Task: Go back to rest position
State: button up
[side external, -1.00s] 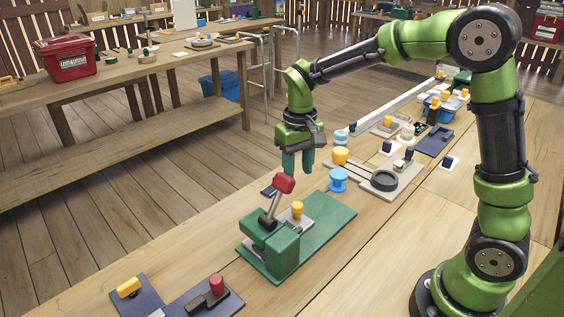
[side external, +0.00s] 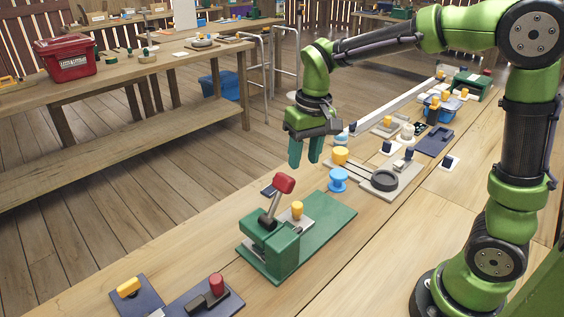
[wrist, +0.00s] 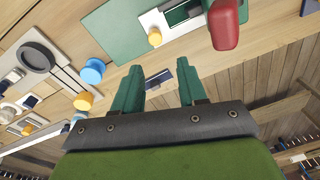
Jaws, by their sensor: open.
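My gripper (side external: 305,152) is open and empty, with its two green fingers pointing down, above the far edge of the workbench. In the wrist view its fingers (wrist: 159,88) are spread apart with nothing between them. The green lever fixture (side external: 270,245) stands in front of it, its red-handled lever (side external: 284,184) tilted up. The red handle also shows at the top of the wrist view (wrist: 225,25). A yellow knob (side external: 297,208) sits on the fixture's pale plate.
A blue knob (side external: 338,180) and a yellow knob (side external: 340,155) stand beside a grey plate with a dark ring (side external: 384,180). More fixtures line the bench behind. A navy board (side external: 200,300) lies in front. A side table holds a red bin (side external: 66,58).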

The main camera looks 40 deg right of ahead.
jog(key=s+r+t, duration=0.2)
jog(key=s+t, duration=0.1)
jog(key=s, duration=0.4)
jog(key=s+r+m+t+y, duration=0.1)
jog(key=s+r+t, duration=0.2)
jog(key=s, duration=0.4)
jog(key=shift+s+a, duration=0.2)
jog(key=shift+a, duration=0.2)
